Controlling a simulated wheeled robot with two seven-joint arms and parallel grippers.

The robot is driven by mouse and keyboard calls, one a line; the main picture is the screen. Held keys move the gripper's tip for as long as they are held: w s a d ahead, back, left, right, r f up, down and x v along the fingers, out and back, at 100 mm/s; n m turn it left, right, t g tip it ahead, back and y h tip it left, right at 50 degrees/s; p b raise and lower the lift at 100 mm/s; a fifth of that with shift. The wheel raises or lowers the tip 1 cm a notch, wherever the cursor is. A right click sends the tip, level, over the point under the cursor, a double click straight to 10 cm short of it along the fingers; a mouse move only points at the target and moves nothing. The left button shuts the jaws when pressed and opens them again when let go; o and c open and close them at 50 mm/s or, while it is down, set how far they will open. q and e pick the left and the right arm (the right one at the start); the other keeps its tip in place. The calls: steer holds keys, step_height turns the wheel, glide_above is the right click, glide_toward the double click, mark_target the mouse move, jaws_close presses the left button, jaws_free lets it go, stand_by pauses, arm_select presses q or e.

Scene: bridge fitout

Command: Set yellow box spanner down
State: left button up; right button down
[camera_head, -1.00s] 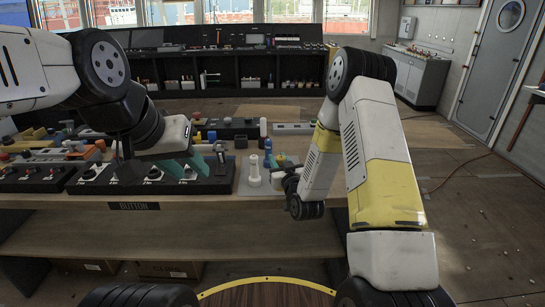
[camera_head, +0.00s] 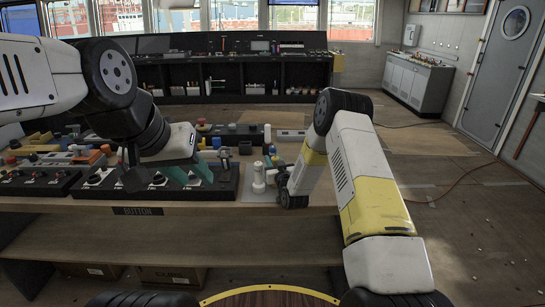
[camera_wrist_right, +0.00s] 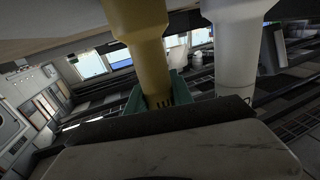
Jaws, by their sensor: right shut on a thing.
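The yellow box spanner (camera_wrist_right: 142,45) shows in the right wrist view. It stands between the teal fingers of my right gripper (camera_wrist_right: 158,98), which is shut on it. In the head view my right gripper (camera_head: 272,162) is at the right end of the bench, and the yellow spanner is mostly hidden there. A white box spanner (camera_head: 258,180) stands upright on a pale plate (camera_head: 257,197) just left of my right gripper. It is close beside the yellow one in the right wrist view (camera_wrist_right: 236,50). My left gripper (camera_head: 191,173) is open and empty above a black switch panel.
The black switch panel (camera_head: 150,203) with knobs lies along the bench's front edge. Several coloured parts (camera_head: 60,150) crowd the bench at the left. The bench front (camera_head: 200,212) has an open shelf below.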

steer(key=c, duration=1.1)
jaws_free()
steer(key=shift+s, duration=0.2)
steer(key=v, duration=1.1)
steer(key=s+d+r+g+h, duration=0.1)
steer(key=s+d+r+g, duration=0.2)
steer(key=r, duration=0.6)
steer(key=s+d+r+g+h, duration=0.1)
steer(key=s+d+r+g, duration=0.15)
steer(key=r, duration=0.65)
steer(key=s+d+r+g, duration=0.1)
steer(key=s+r+g, duration=0.1)
steer(key=s, duration=0.8)
steer(key=s+d+r+m+g, duration=0.1)
steer(key=s+d+r, duration=0.1)
steer(key=s, duration=0.8)
steer(key=s+d+r+m+g, duration=0.1)
steer(key=s+r+g, duration=0.1)
steer(key=s, duration=0.8)
steer(key=shift+s+d+r+g, duration=0.15)
steer(key=shift+s+r+g, duration=0.25)
steer(key=shift+r, duration=0.2)
